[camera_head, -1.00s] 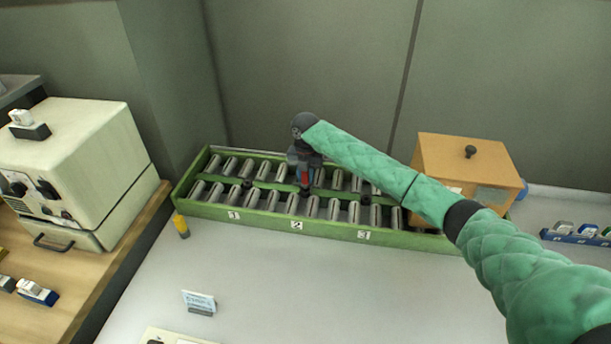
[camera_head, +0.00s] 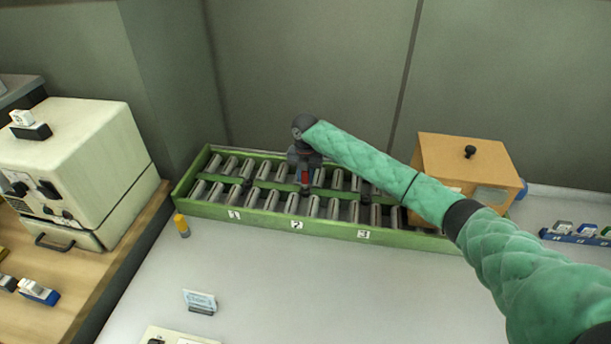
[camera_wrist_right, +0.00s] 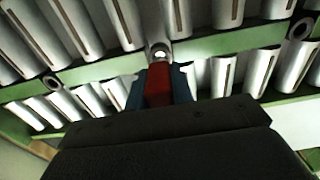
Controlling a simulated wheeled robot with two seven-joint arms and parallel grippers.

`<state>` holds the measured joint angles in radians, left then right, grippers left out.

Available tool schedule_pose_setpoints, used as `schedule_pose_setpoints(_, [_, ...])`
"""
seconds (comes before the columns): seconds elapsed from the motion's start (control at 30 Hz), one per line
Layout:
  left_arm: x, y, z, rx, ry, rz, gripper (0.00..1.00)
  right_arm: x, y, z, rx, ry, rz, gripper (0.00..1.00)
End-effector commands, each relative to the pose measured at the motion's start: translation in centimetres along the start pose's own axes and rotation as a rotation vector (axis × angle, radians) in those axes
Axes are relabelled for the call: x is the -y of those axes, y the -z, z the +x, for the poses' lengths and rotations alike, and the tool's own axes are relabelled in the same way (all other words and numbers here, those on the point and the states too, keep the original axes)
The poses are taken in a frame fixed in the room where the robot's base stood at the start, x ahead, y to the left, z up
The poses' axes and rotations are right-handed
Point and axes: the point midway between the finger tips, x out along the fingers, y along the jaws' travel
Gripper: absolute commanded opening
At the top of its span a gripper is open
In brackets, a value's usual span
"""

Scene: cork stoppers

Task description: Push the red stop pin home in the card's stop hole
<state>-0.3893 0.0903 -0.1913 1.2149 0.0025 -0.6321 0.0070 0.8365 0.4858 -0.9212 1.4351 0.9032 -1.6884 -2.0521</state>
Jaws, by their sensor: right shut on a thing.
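My right gripper (camera_head: 304,181) is shut on the red stop pin (camera_wrist_right: 158,84), over the middle rail of the green roller track (camera_head: 330,232), behind label 2 (camera_head: 297,225). In the right wrist view the pin shows red between the two dark fingers. A round grey collar with a bright hole (camera_wrist_right: 159,51) lies just beyond the pin's end; I cannot tell whether the tip is in it. Other collars (camera_wrist_right: 52,83) sit along the same rail. The small card (camera_head: 200,301) stands on the table at the front; its writing is too small to read. My left gripper is out of view.
Metal rollers (camera_head: 334,207) fill the track on both sides of the rail. A wooden box with a black knob (camera_head: 468,170) stands at its right end. A yellow-topped cylinder (camera_head: 181,225) stands near its left end. The table in front is mostly clear.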

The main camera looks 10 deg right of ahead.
Motion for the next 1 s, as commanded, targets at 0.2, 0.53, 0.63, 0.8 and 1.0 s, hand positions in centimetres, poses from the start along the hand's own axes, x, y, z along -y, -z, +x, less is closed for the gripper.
schedule_pose_setpoints(0.2, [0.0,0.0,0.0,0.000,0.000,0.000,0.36,0.0,0.0,0.3,0.000,0.000,0.000,0.01])
schedule_pose_setpoints(0.53, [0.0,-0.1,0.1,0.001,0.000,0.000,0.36,0.0,0.0,0.7,0.000,0.001,0.000,0.01])
schedule_pose_setpoints(0.63, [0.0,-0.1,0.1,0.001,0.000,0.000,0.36,0.0,0.0,0.8,0.000,0.001,0.000,0.01])
schedule_pose_setpoints(0.8, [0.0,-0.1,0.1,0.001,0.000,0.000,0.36,0.0,0.0,1.0,0.000,0.001,0.000,0.01])
schedule_pose_setpoints(1.0, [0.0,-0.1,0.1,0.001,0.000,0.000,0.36,0.0,0.0,1.2,0.000,0.001,0.000,0.01])
